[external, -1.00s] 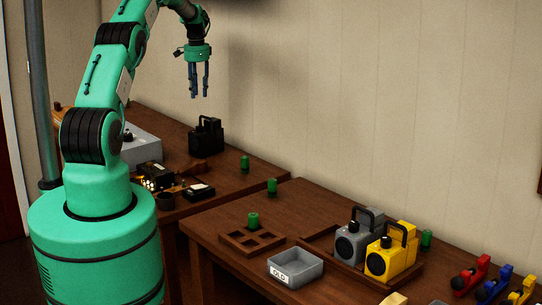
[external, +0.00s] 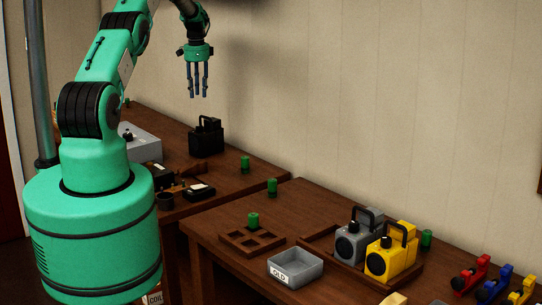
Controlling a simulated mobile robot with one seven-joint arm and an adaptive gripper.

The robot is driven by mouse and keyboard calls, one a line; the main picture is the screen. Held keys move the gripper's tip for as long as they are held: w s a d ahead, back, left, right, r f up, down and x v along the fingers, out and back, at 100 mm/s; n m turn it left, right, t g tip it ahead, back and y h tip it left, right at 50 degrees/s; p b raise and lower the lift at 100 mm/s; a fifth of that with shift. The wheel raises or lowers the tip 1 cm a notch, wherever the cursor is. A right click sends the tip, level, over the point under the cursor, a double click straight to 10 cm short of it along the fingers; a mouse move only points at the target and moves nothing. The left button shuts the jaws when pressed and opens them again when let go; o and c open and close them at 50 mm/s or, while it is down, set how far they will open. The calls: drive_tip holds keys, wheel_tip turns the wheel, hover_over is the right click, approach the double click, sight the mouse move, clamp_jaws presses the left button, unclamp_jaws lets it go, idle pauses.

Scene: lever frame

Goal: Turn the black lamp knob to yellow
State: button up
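The black lamp (external: 206,139), a dark box with a carry handle on top, stands on the far left table. Its knob is too small and dark to make out, and so is any yellow mark for it. My gripper (external: 198,94) hangs in the air above the black lamp in the picture, fingers pointing down. The fingers are spread apart with nothing between them. It is clear of the lamp.
Green cylinders (external: 245,163) stand on both tables. A grey box (external: 140,143) and small black items (external: 199,191) lie near my arm. A grey lamp (external: 351,245), a yellow lamp (external: 390,260) and an OLD tray (external: 296,267) are on the nearer table.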

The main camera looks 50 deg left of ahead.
sight(199, 129)
drive_tip(key=shift+f, duration=0.15)
drive_tip(key=shift+f+p, duration=1)
drive_tip(key=shift+f, duration=5.75)
clamp_jaws()
